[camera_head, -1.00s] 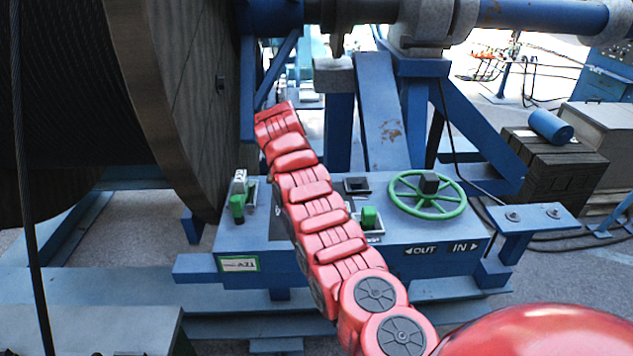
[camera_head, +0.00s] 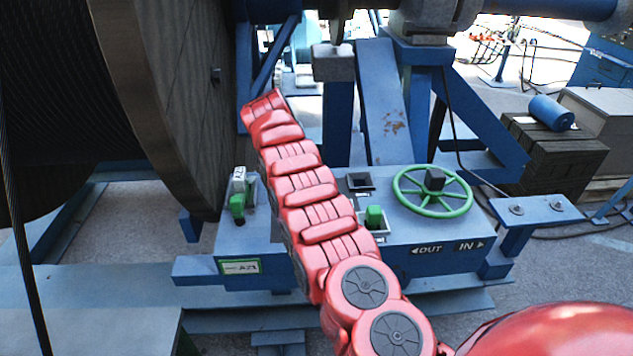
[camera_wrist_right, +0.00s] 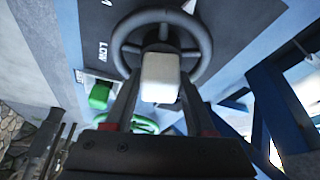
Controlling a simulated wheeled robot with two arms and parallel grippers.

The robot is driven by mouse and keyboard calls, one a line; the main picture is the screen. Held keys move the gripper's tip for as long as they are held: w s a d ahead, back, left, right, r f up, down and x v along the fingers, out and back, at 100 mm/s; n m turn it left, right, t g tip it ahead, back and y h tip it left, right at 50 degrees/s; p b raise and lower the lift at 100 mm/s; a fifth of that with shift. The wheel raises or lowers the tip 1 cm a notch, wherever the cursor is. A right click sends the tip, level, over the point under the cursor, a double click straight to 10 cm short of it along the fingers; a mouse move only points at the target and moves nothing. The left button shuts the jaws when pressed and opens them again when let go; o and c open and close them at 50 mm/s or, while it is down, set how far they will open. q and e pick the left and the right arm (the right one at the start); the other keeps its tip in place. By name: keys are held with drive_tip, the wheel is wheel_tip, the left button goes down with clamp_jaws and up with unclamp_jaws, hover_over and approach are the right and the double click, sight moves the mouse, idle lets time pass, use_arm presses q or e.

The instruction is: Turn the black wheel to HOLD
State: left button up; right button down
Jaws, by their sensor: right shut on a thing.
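The black wheel (camera_wrist_right: 205,45) shows in the right wrist view as a dark round rim on a grey panel. A pale block (camera_wrist_right: 160,77) stands out at its middle. My right gripper (camera_wrist_right: 158,92) is shut on this block, one finger on each side. The label LOW (camera_wrist_right: 103,50) is left of the wheel; I see no HOLD label. In the head view my red right arm (camera_head: 310,190) reaches up and left, and hides its own gripper and the black wheel. My left gripper is not in view.
A blue console carries a green wheel (camera_head: 467,196) with OUT and IN labels, and green levers (camera_head: 374,217) and (camera_head: 238,205). The big cable reel (camera_head: 170,100) stands at the left. Blue posts (camera_head: 385,110) rise behind the console. Wooden crates (camera_head: 555,155) sit at the right.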

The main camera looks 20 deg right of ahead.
drive_tip(key=shift+s+d+f, duration=0.1)
drive_tip(key=shift+c, duration=1.2)
unclamp_jaws()
drive_tip(key=shift+r, duration=0.4)
drive_tip(key=p+v, duration=0.1)
drive_tip(key=v, duration=0.1)
drive_tip(key=shift+r, duration=0.35)
drive_tip(key=p+v, duration=0.8)
drive_tip(key=p, duration=0.3)
drive_tip(key=shift+a+r+p, duration=0.2)
drive_tip(key=shift+a+p, duration=0.1)
drive_tip(key=shift+a, duration=0.15)
